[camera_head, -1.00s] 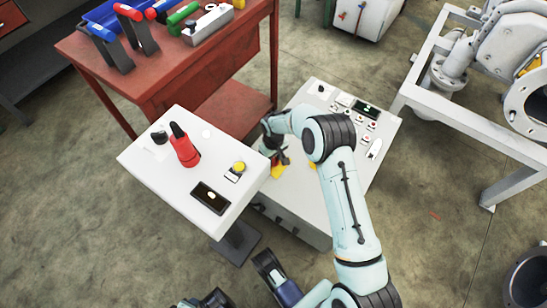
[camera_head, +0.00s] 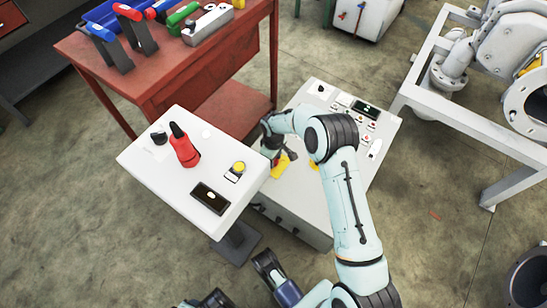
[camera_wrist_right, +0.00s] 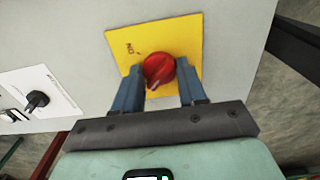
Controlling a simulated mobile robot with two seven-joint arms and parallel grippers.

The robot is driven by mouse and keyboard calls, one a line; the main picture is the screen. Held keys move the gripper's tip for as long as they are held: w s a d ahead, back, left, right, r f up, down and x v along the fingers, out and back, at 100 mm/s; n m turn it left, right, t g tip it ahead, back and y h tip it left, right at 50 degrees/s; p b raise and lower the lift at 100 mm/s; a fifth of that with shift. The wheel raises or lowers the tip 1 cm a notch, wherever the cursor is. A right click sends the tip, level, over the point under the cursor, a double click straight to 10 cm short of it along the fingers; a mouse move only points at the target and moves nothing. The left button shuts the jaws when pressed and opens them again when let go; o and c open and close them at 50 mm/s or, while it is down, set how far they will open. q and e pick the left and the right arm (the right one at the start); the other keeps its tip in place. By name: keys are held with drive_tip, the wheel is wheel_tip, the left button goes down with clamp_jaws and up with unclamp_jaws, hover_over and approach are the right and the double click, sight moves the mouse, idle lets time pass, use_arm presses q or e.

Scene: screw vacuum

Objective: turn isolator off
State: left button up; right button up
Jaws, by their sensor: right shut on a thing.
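The isolator is a red rotary knob (camera_wrist_right: 159,71) on a yellow plate (camera_wrist_right: 178,42) marked "ON", in the right wrist view. The plate also shows in the head view (camera_head: 279,171), partly behind my right gripper. My right gripper (camera_wrist_right: 162,88) is shut on the red knob, with one blue finger on each side of it. In the head view my right gripper (camera_head: 277,153) is at the panel, partly hidden by its own wrist. Dark finger-like parts, apparently of my left gripper (camera_head: 242,284), show at the bottom edge; their jaw state is unclear.
The grey control panel (camera_head: 300,206) carries several buttons and a display. A white stand (camera_head: 160,176) with a red handle (camera_head: 184,150) is close on the left. A red workbench (camera_head: 165,80) with tools is behind. A white metal frame (camera_head: 445,115) stands at the right.

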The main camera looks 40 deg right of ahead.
drive_tip(key=o, duration=1.1)
drive_tip(key=shift+c, duration=0.2)
wheel_tip(320, 180, up, 6)
drive_tip(key=shift+r+p, duration=0.25)
drive_tip(key=shift+p, duration=0.6)
use_arm(q)
drive_tip(key=shift+h, duration=0.3)
drive_tip(key=r, duration=0.1)
drive_tip(key=d+r+p, duration=0.1)
drive_tip(key=r, duration=0.1)
drive_tip(key=s+d+r, duration=0.1)
drive_tip(key=shift+s+r, duration=0.1)
drive_tip(key=shift+r, duration=0.05)
use_arm(e)
wheel_tip(320, 180, up, 7)
use_arm(q)
drive_tip(key=shift+p, duration=0.3)
